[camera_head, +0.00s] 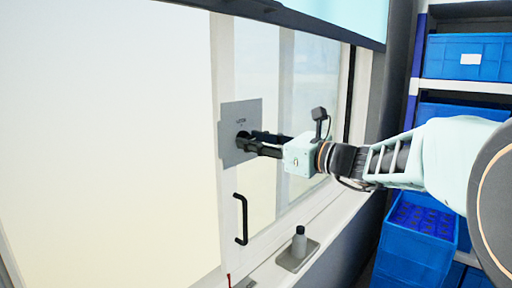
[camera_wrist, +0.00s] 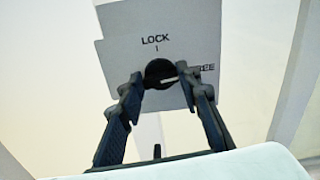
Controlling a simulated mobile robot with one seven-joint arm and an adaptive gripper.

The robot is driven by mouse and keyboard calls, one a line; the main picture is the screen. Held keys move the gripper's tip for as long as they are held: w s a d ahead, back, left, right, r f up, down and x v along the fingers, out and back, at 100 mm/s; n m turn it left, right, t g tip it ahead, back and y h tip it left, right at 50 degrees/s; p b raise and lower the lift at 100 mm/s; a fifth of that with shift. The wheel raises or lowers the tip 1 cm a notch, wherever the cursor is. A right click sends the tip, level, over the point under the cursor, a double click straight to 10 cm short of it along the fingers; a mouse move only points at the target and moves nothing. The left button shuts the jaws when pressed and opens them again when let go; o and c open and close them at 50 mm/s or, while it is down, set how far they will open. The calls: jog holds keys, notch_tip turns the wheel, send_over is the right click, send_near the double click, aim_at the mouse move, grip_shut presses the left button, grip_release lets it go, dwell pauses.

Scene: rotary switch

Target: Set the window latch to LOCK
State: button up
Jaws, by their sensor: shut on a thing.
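The window latch is a round black knob (camera_wrist: 160,72) on a square grey plate (camera_wrist: 118,62), which also shows on the window frame in the head view (camera_head: 232,112). The plate reads LOCK with a tick above the knob. A second label (camera_wrist: 207,67) at the right is partly hidden by a finger. The knob's white pointer line (camera_wrist: 170,79) points right, toward that second label, not up at LOCK. My gripper (camera_wrist: 163,84) has its black fingers on either side of the knob, shut on it. In the head view my gripper (camera_head: 250,142) reaches the plate from the right.
A black handle (camera_head: 241,220) is on the window frame below the plate. Blue bins (camera_head: 467,58) fill shelves at the right. The space around my forearm is clear.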

jog(key=shift+s+a+f+n+b, duration=0.1)
jog(key=shift+f+n+b, duration=0.05)
jog(key=shift+n+b, duration=4.3)
jog(key=shift+f+n+b, duration=0.1)
jog(key=shift+n+b, duration=3.65)
jog(key=shift+b, duration=1.35)
jog(key=shift+r, duration=0.1)
jog(key=o, duration=1.2)
jog(key=shift+c, duration=0.2)
jog(key=v, duration=1.2)
